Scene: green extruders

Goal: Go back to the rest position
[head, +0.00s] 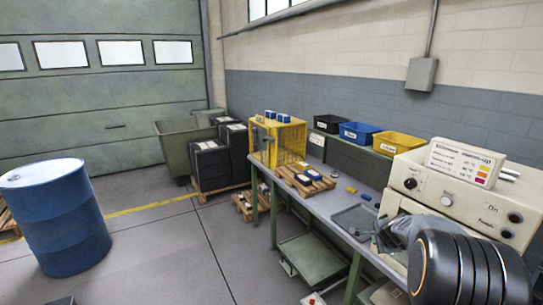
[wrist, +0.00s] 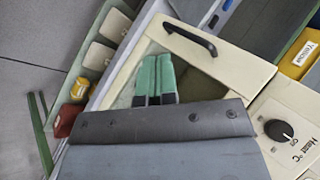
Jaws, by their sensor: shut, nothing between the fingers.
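My gripper shows in the wrist view as two green fingers (wrist: 155,78) side by side, closed together with nothing between them. It is over the front of the cream machine (wrist: 290,115), left of a black door handle (wrist: 190,37). In the head view my dark ribbed arm fills the lower right corner, in front of the same cream machine (head: 465,192). A grey part of my arm's end shows near the machine's front, but the fingertips cannot be made out there.
A workbench (head: 325,203) runs along the wall with a grey tray (head: 352,219), a small pallet (head: 303,181) of parts and a yellow cage (head: 290,143). Black, blue (head: 358,133) and yellow bins (head: 398,144) stand behind.

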